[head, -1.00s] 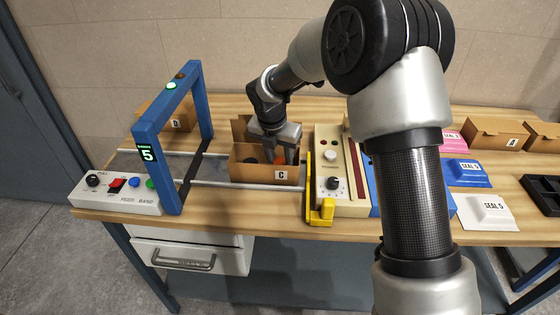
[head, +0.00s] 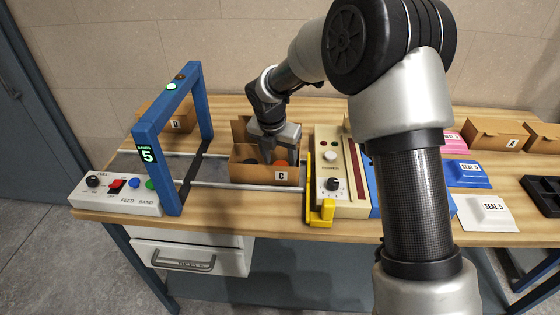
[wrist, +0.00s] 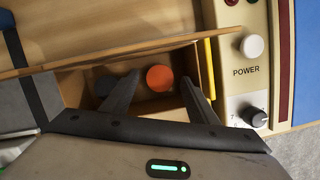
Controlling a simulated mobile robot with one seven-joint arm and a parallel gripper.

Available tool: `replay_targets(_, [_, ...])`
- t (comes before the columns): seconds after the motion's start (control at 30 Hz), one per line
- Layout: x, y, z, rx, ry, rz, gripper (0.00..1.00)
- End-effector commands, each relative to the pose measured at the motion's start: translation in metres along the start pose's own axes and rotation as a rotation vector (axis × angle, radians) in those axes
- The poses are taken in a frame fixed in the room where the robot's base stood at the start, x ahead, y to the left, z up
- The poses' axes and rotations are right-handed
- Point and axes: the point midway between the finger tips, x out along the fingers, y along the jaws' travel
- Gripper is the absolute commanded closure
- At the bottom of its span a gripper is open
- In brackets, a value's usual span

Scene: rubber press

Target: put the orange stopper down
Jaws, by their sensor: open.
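The orange stopper (wrist: 160,78) lies inside open cardboard box C (head: 255,174), near the box's right part. It also shows in the head view (head: 281,162), just right of my gripper (head: 267,157). In the wrist view my gripper (wrist: 159,82) is open, its two dark fingers reaching into the box on either side of the stopper. A gap shows between each finger and the stopper, so it is not gripped. The fingers' exact height above the box floor is hard to tell.
A dark round piece (wrist: 105,84) lies in the box, partly behind the left finger. A blue arch (head: 146,155) stands left over the feed band. A yellow stop (head: 322,211) and the cream press panel (head: 338,180) stand close to the box's right.

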Motion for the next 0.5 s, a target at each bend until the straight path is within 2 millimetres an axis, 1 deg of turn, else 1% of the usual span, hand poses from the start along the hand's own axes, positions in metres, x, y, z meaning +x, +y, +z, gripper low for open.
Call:
replay_targets(0.03, [-0.011, 0.001, 0.001, 0.001, -0.003, 0.003, 0.46])
replay_targets(0.3, [-0.07, 0.0, 0.002, 0.001, -0.004, 0.002, 0.46])
replay_targets(0.4, [-0.087, 0.0, 0.001, 0.0, -0.003, 0.002, 0.46])
replay_targets(0.5, [-0.099, 0.0, 0.001, 0.0, -0.003, 0.001, 0.46])
